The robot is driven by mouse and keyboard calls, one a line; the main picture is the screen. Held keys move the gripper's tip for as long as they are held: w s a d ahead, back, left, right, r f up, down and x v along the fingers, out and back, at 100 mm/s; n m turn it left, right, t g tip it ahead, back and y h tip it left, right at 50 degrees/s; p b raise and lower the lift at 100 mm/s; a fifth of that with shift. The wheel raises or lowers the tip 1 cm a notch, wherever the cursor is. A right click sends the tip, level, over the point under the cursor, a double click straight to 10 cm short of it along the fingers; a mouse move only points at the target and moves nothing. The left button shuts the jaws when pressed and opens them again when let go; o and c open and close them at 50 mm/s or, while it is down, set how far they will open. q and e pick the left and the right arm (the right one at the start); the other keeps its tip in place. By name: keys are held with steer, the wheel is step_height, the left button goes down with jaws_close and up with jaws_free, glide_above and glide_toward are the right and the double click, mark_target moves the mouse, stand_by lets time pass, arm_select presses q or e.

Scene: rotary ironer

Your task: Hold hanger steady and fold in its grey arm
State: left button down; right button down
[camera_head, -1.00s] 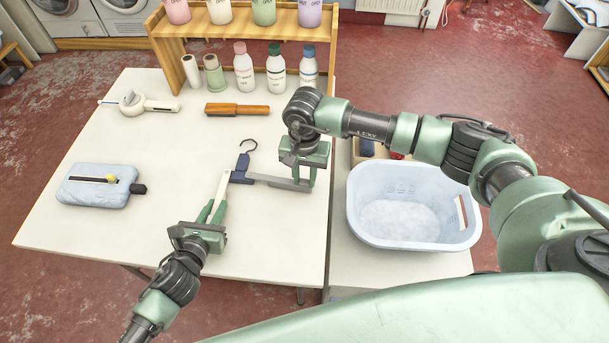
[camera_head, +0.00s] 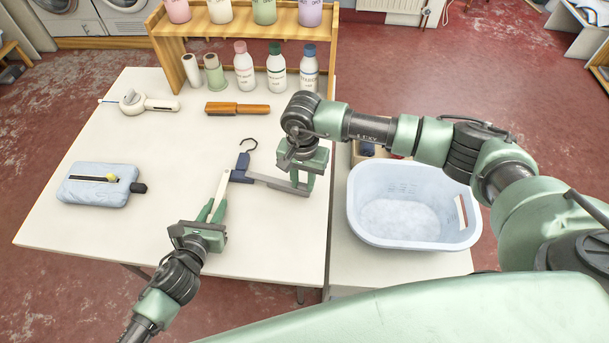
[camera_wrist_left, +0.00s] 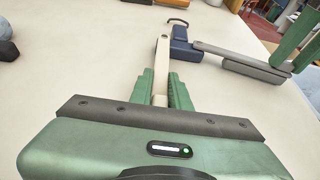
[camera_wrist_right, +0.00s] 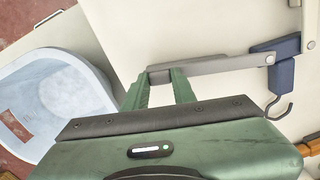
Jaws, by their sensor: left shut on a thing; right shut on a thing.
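The hanger lies on the table with a dark blue centre piece (camera_head: 241,166) and a dark wire hook (camera_head: 248,145) pointing to the back. Its white arm (camera_head: 224,184) runs toward the front left, and its grey arm (camera_head: 268,180) runs out to the right, sloping slightly forward. My left gripper (camera_head: 214,208) is shut on the white arm, which also shows in the left wrist view (camera_wrist_left: 161,65). My right gripper (camera_head: 305,184) is shut on the grey arm near its outer end. The right wrist view shows the grey arm (camera_wrist_right: 215,66) between my fingers, still spread well away from the white arm.
A pale blue basin (camera_head: 414,240) stands right of the table, below my right arm. A blue pad (camera_head: 85,192) lies at the left, a wooden brush (camera_head: 237,109) and a white tool (camera_head: 150,104) farther back. Bottles (camera_head: 244,68) stand before a wooden shelf. The table around the hanger is clear.

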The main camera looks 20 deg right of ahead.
steer(key=s+a+m, duration=0.2)
steer(key=a+m, duration=0.1)
steer(key=s+a+m, duration=0.3)
steer(key=shift+a, duration=0.2)
steer(key=a+m, duration=0.4)
steer(key=a, duration=0.1)
steer(key=s+a+m, duration=0.1)
steer(key=a+m, duration=0.1)
steer(key=a, duration=0.1)
steer(key=shift+a+m, duration=0.2)
steer(key=shift+m, duration=0.1)
steer(key=shift+w+a+m, duration=0.25)
steer(key=shift+a+m, duration=0.65)
steer(key=shift+a, duration=0.2)
steer(key=c, duration=1.1)
jaws_free()
steer(key=shift+r, duration=0.1)
step_height(320, 180, up, 12)
steer(key=shift+f, duration=0.1)
